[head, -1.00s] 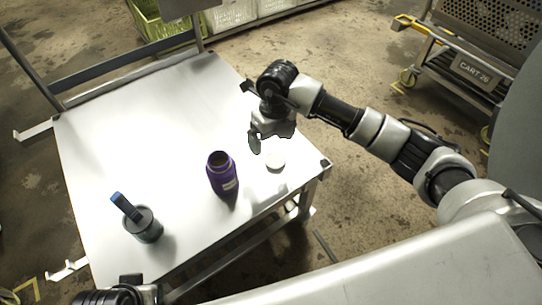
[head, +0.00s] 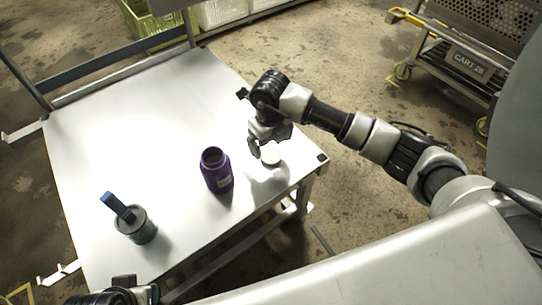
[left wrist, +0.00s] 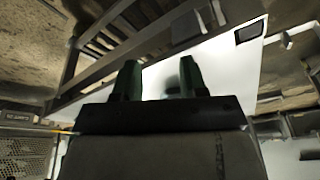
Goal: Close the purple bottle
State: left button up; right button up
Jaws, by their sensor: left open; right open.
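The purple bottle (head: 217,177) stands upright on the white table, its round mouth uncovered. A small white round lid (head: 272,159) lies on the table to its right, near the table's right corner. My right gripper (head: 264,149) is open and points down right at the lid, covering part of it in the head view; I cannot tell whether it touches. My left gripper (left wrist: 160,80) shows open in the left wrist view, with no clear object between its fingers. In the head view only part of my left arm shows at the bottom left edge.
A dark teal container (head: 138,228) with a blue handle-like part stands at the table's front left. The white table top (head: 120,130) is otherwise clear. A metal cart (head: 465,60) stands at the upper right, and a green crate (head: 150,25) at the back.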

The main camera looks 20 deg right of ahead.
aim_at(271, 155)
pick_arm(q)
jog(key=w+t, duration=0.1)
jog(key=w+d+t+b, duration=0.1)
jog(key=w, duration=0.1)
jog(key=w+r+t+h, duration=0.1)
jog(key=w, duration=0.1)
jog(key=shift+d+t, duration=0.3)
jog(key=shift+d, duration=0.05)
pick_arm(e)
notch_tip(271, 155, down, 5)
jog(key=shift+r, duration=0.2)
pick_arm(q)
jog(key=shift+w+d+r+t, duration=0.15)
jog(key=shift+w+r+t, duration=0.15)
jog(key=shift+w, duration=0.15)
pick_arm(e)
jog(key=shift+f, duration=0.3)
jog(key=shift+c, duration=0.3)
jog(key=c, duration=0.9)
